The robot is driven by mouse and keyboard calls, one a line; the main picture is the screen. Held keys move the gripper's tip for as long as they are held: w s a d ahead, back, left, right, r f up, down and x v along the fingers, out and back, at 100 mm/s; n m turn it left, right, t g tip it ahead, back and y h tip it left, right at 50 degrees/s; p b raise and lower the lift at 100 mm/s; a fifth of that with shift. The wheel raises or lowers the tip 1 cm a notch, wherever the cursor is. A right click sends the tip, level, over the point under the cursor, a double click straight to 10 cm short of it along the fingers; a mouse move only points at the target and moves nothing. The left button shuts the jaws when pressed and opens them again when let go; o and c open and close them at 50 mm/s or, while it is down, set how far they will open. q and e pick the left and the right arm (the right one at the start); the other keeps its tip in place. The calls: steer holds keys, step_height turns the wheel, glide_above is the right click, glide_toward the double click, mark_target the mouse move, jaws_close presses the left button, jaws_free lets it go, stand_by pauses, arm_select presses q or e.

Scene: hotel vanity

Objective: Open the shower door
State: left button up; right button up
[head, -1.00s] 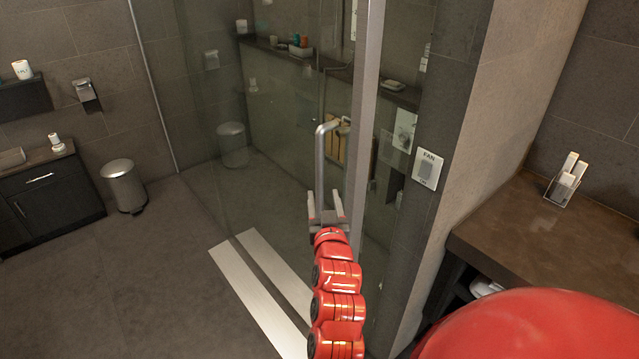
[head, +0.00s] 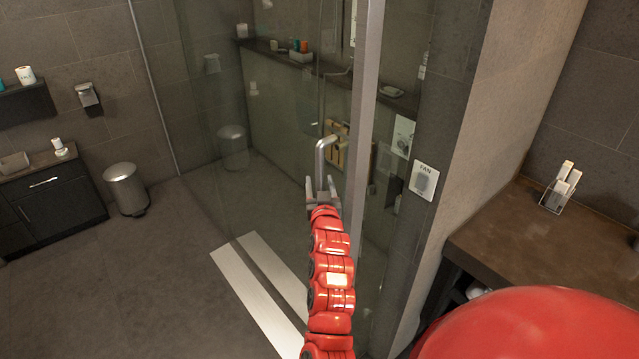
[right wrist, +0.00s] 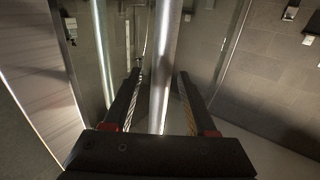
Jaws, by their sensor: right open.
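The glass shower door (head: 285,125) stands in the middle of the head view, with a metal edge strip (head: 364,110) on its right. Its vertical metal handle (head: 321,152) is bent at the top. My right gripper (head: 321,188) is at the handle's lower visible part, which it partly hides. In the right wrist view the gripper (right wrist: 159,78) has its two dark fingers apart, with the bright handle bar (right wrist: 162,72) running between them. The jaws are not closed on it; whether a finger touches the bar I cannot tell. My left gripper is not in view.
A grey wall with a fan switch (head: 424,180) and a brown counter (head: 510,235) stand close on the right. A pale threshold strip (head: 258,290) lies on the floor. The floor on the left is open up to a bin (head: 125,188) and a dark cabinet (head: 55,200).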

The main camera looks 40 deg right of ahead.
steer(key=shift+c, duration=0.2)
jaws_close()
stand_by(1.1)
